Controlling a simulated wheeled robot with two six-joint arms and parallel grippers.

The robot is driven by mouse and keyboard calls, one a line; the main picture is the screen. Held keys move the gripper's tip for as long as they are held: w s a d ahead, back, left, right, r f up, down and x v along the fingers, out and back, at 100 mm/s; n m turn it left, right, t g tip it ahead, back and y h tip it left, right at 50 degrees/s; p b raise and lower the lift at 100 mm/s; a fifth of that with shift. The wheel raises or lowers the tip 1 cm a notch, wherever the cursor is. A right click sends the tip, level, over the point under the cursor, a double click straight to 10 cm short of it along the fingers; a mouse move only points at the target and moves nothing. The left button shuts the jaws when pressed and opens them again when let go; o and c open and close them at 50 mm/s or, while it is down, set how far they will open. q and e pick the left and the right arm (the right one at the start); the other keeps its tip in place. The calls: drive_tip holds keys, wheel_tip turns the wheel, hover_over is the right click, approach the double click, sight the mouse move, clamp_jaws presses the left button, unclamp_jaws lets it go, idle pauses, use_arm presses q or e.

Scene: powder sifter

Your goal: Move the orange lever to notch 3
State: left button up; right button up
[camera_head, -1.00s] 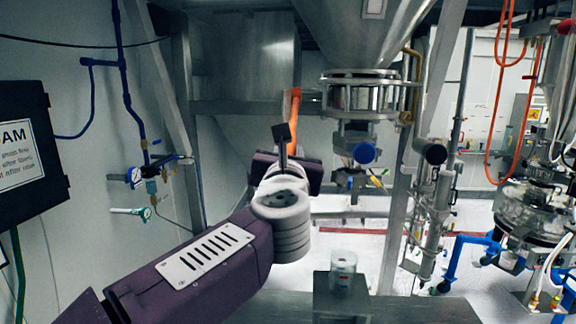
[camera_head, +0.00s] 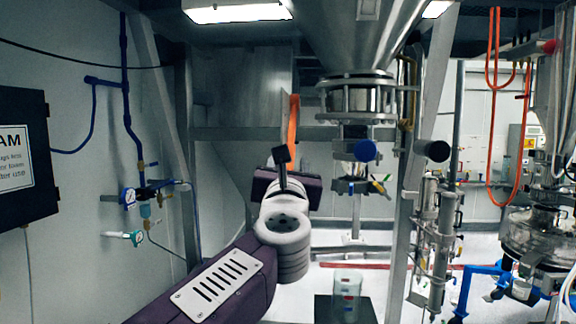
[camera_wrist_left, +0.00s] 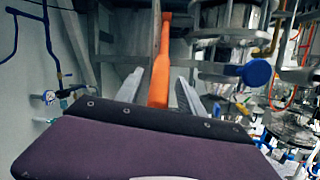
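The orange lever (camera_head: 293,121) stands nearly upright in the head view, just beyond my left wrist. In the left wrist view the orange lever (camera_wrist_left: 160,75) rises between the two grey fingers of my left gripper (camera_wrist_left: 160,90). The fingers are apart, with a visible gap on each side of the lever. In the head view my left arm hides the gripper and the lower part of the lever. No notch marks can be made out. My right gripper is not in view.
The steel sifter hopper (camera_head: 361,98) with a blue-capped part (camera_head: 365,150) is right of the lever. A clear jar (camera_head: 347,291) stands on a dark stand below. A black sign box (camera_head: 24,155) and blue pipes are on the left wall.

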use_arm(q)
drive_tip(key=shift+s, duration=0.1)
drive_tip(key=b+v, duration=0.4)
drive_tip(key=v, duration=0.5)
drive_tip(key=shift+b, duration=0.3)
